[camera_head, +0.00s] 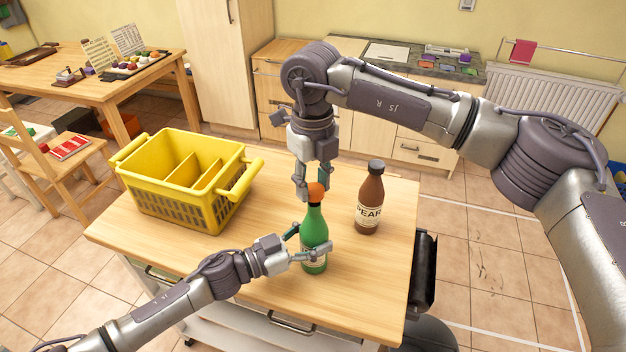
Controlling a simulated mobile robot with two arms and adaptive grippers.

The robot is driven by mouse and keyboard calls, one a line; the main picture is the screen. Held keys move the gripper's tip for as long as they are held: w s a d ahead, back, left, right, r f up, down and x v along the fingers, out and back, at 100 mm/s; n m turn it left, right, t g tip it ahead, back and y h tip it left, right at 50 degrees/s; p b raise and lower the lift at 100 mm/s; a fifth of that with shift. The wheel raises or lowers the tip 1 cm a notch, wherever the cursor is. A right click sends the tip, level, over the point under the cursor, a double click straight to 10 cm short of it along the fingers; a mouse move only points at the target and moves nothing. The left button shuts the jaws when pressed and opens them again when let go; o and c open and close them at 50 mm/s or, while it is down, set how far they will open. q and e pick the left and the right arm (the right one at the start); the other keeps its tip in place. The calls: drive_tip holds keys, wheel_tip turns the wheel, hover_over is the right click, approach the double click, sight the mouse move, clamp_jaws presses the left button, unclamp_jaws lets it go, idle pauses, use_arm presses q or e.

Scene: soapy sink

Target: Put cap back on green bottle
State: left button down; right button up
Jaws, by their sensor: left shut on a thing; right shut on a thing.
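A green bottle (314,228) stands upright on the wooden table. My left gripper (309,247) is shut around its body from the left. My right gripper (316,184) comes down from above and is shut on an orange cap (316,192). The cap is at the top of the bottle's neck, in line with it. I cannot tell whether it is seated or just above the mouth, as the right fingers partly hide it.
A brown bottle (369,200) with a dark cap and a label stands to the right of the green bottle. A yellow divided crate (184,208) sits at the table's left. The wooden tabletop (370,285) is clear at the front right.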

drive_tip(key=shift+f, duration=0.9)
drive_tip(key=shift+f, duration=0.55)
